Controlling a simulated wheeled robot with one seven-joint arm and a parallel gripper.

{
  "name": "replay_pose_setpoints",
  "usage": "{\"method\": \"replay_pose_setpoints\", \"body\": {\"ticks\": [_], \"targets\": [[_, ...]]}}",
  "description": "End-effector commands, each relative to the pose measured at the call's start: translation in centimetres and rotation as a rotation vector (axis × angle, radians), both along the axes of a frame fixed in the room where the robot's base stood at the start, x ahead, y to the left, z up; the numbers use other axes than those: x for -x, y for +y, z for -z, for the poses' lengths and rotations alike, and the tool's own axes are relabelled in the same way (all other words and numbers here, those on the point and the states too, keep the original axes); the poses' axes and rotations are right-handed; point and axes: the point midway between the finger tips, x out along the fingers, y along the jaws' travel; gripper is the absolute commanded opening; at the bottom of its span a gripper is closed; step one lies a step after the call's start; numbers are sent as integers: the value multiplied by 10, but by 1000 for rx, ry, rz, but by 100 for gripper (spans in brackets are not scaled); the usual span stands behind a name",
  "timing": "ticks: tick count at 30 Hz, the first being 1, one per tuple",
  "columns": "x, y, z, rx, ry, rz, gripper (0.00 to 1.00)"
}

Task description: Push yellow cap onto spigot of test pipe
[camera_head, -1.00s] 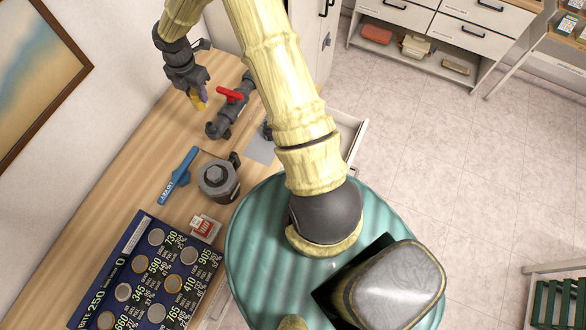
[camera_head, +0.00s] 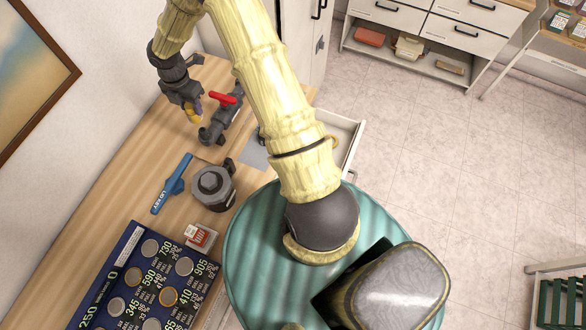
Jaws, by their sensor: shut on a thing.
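My gripper (camera_head: 194,118) is at the upper left, pointing down over the wooden workbench. It is shut on the small yellow cap (camera_head: 195,112), which is mostly hidden between the fingers. The test pipe (camera_head: 220,122) is a dark grey pipe assembly with a red valve handle, just right of my gripper on the bench. Its near-left end (camera_head: 207,134) lies close to the cap, a little below and to the right of it in the picture. I cannot tell whether the cap touches the spigot.
On the wooden bench (camera_head: 125,215) stand a grey filter housing (camera_head: 213,186), a blue lid key (camera_head: 172,184), a red-and-white box (camera_head: 200,236) and a dark board with discs (camera_head: 128,247). A drawer (camera_head: 343,138) is open at the right. A picture frame hangs left.

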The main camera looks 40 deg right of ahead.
Motion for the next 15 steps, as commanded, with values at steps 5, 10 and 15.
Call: {"method": "replay_pose_setpoints", "body": {"ticks": [5, 10, 15], "targets": [[0, 0, 6, 0, 0, 1, 11], [0, 0, 20, 0, 1, 4, 11], [0, 0, 37, 1, 2, 10, 11]]}}
